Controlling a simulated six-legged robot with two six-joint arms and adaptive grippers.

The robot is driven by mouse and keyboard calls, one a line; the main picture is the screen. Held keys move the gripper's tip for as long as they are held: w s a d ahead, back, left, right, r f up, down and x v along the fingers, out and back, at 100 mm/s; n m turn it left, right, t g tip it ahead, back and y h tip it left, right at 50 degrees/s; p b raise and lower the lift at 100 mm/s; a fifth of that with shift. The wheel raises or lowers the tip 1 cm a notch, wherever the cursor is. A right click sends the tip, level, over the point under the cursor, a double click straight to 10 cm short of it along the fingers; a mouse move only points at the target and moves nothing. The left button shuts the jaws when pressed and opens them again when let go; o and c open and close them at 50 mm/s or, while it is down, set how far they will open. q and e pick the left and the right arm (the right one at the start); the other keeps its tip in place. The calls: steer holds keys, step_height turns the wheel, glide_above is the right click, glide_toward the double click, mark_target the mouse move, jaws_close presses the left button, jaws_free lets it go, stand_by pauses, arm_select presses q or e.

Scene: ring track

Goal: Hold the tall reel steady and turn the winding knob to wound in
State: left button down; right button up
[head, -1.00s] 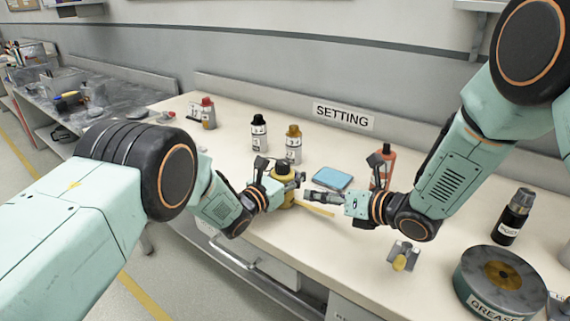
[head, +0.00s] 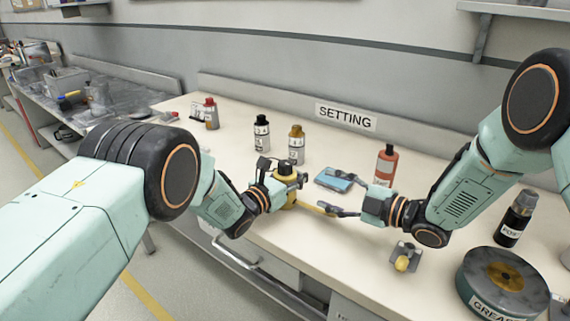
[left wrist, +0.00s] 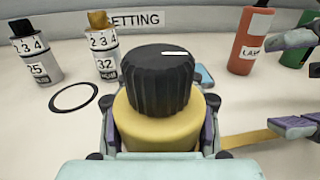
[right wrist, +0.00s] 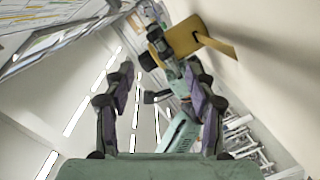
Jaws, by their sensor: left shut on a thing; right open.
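The tall reel (head: 284,194) is a yellow body with a black winding knob (left wrist: 160,80) on top, standing upright on the bench. The knob's white mark points right in the left wrist view. A yellow strip (left wrist: 250,139) runs out from the reel to the right. My left gripper (left wrist: 158,135) is shut around the reel's yellow body, below the knob. My right gripper (head: 335,191) is open and empty to the right of the reel, apart from it. In the right wrist view the reel (right wrist: 184,36) shows beyond the open fingers (right wrist: 158,88), seen sideways.
A blue pad (head: 333,180) lies behind the right gripper. An orange bottle (head: 386,165) and two numbered bottles (head: 262,133) (head: 296,144) stand behind. A small yellow-knobbed fixture (head: 404,257), a grease tin (head: 502,283) and a dark bottle (head: 515,217) are at right.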

mark_target(291, 166)
steer(key=m, duration=0.1)
steer(key=r+m, duration=0.1)
steer(key=shift+w+m+y, duration=0.1)
steer(key=shift+m+y, duration=0.2)
steer(key=shift+y, duration=0.1)
steer(key=w+a+m, duration=0.2)
steer(key=a, duration=0.1)
steer(key=w+a+r+m, duration=0.1)
steer(key=w+a+m, duration=0.1)
steer(key=a+m, duration=0.1)
steer(key=w+a+r+m+y, duration=0.1)
steer(key=w+a+m, duration=0.1)
steer(key=a, duration=0.3)
steer(key=shift+m, duration=0.4)
steer(key=shift+r, duration=0.1)
jaws_close()
